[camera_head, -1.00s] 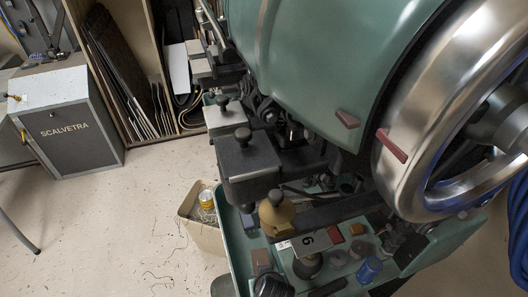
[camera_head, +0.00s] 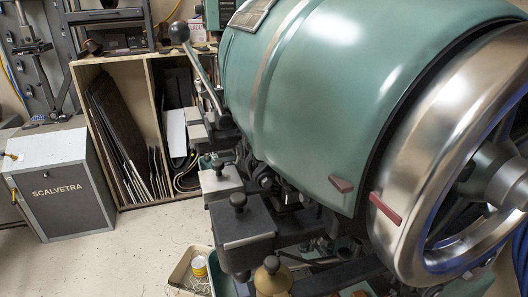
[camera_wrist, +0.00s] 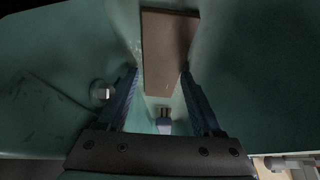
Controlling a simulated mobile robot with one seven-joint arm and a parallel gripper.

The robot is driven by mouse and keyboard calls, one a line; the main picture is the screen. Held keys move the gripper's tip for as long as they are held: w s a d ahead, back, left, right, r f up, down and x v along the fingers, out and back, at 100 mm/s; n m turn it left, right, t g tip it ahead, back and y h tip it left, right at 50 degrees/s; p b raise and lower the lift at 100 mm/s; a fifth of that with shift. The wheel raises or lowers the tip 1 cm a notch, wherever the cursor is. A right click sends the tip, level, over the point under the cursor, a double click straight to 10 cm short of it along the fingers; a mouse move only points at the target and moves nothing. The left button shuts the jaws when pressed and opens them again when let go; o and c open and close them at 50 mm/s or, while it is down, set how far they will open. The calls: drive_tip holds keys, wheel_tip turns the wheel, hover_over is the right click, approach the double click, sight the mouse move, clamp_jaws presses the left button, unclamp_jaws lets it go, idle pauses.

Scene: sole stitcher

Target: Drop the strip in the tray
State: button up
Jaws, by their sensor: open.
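In the wrist view my gripper (camera_wrist: 158,72) is open, with a dark finger on each side. A flat brown strip (camera_wrist: 168,50) shows at and beyond the fingertips, its near end between the fingers. It lies against or just above a green surface (camera_wrist: 60,65); I cannot tell whether it touches it or the fingers. In the head view a small part of the green tray (camera_head: 221,271) shows low under the machine; most of it is cut off or hidden. My gripper is not in the head view.
The green machine (camera_head: 335,85) and its metal wheel (camera_head: 410,145) fill the right. A cream bin (camera_head: 181,272) holding a yellow-labelled spool (camera_head: 199,267) stands beside the tray. A grey cabinet (camera_head: 62,195) and a wooden rack (camera_head: 158,75) stand at left. Floor between is clear.

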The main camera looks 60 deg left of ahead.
drive_tip(key=p+v, duration=0.2)
drive_tip(key=v, duration=1.1)
drive_tip(key=shift+f, duration=0.1)
drive_tip(key=shift+d, duration=0.1)
idle(0.3)
